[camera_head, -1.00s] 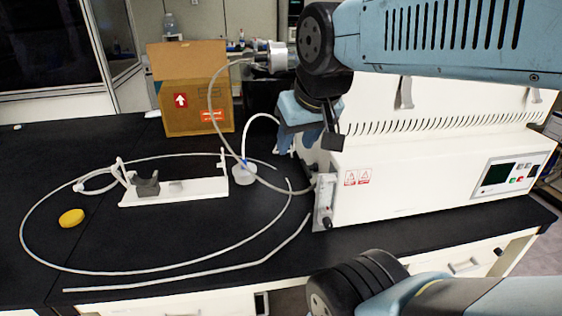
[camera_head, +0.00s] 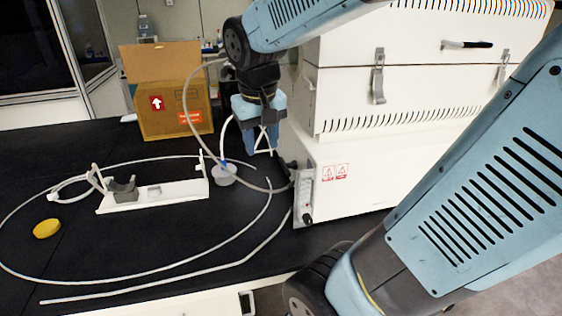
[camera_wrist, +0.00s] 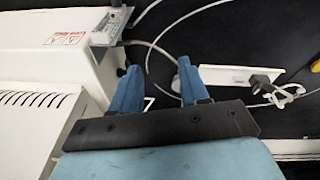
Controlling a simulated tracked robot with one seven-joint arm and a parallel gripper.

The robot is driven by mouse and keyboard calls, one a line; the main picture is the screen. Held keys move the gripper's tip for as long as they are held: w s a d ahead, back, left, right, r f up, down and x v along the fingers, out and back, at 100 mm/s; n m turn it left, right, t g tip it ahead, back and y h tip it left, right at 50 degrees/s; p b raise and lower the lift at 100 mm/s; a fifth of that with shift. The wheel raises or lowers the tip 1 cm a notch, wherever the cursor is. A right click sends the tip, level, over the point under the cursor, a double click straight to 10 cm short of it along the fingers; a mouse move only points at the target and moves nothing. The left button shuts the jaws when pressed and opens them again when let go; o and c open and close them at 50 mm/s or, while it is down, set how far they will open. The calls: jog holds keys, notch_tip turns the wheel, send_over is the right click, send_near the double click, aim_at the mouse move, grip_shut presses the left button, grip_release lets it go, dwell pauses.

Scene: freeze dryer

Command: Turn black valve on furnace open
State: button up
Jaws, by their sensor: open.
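The white furnace (camera_head: 350,165) stands on the right of the black bench; its side also shows in the wrist view (camera_wrist: 45,55). A flowmeter panel (camera_head: 303,192) with a small black knob (camera_head: 307,218) is on its near left corner. A dark fitting, possibly the black valve (camera_head: 290,166), sits on the furnace's left side, partly hidden. In the wrist view a dark bit of it (camera_wrist: 121,71) shows beside my left finger. My gripper (camera_head: 262,151) is open and empty, pointing down just left of the furnace. Its blue fingers (camera_wrist: 160,67) show apart in the wrist view, with no contact visible.
Pale tubing (camera_head: 235,245) loops over the bench. A white stand (camera_head: 165,197) with a dark clamp, a yellow disc (camera_head: 47,228) and a small flask (camera_head: 223,176) lie left of the furnace. A cardboard box (camera_head: 175,108) stands behind.

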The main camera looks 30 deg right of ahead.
jog(key=w+d+f+m+g+h, duration=0.1)
jog(key=w+d+f+g+h, duration=0.15)
jog(key=w+f, duration=0.4)
jog(key=w+d+f+m+g+h, duration=0.1)
jog(key=w+d+f+g+h, duration=0.1)
jog(key=w+f+g+h, duration=0.35)
jog(key=t+h, duration=0.1)
jog(key=h, duration=0.7)
send_near(280, 162)
jog(key=x, duration=1)
jog(key=shift+d, duration=0.4)
grip_shut()
